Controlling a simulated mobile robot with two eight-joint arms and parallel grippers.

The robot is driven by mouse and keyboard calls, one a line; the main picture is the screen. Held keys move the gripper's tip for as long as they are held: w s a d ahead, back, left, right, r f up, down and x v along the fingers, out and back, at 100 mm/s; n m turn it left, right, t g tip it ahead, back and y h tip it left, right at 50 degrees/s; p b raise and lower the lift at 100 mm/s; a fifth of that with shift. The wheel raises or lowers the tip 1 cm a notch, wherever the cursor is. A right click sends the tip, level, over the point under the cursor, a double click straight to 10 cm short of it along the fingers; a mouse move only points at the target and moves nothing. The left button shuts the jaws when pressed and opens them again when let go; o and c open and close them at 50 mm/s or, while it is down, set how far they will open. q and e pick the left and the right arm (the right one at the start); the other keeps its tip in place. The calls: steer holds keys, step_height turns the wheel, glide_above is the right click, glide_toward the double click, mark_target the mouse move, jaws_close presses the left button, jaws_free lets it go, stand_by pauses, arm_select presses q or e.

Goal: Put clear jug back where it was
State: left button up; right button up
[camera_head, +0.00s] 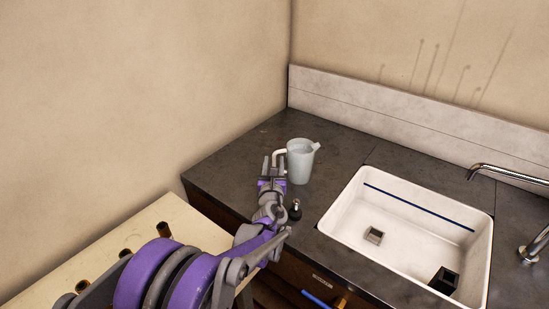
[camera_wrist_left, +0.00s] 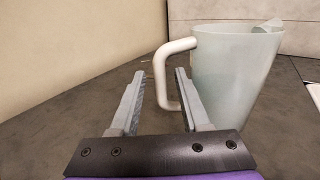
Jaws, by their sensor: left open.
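The clear jug (camera_head: 301,163) stands upright on the dark counter, left of the sink. It is pale and translucent, with a white handle on its left and a spout on its right. My left gripper (camera_head: 274,164) is open at the handle side of the jug. In the left wrist view the jug (camera_wrist_left: 236,75) is on the right, and its white handle (camera_wrist_left: 161,70) shows between and just beyond the fingers of my left gripper (camera_wrist_left: 158,88). I cannot tell whether a finger touches the handle. My right gripper is not in view.
A white sink (camera_head: 340,215) holding two small dark-topped blocks lies right of the jug. A chrome faucet (camera_head: 505,175) is at the far right. A small dark object (camera_head: 295,210) stands near the counter's front edge. Bare counter (camera_head: 240,160) lies left of the jug, by the wall.

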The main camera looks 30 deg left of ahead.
arm_select(q)
steer(key=v, duration=0.8)
steer(key=shift+s+d, duration=0.1)
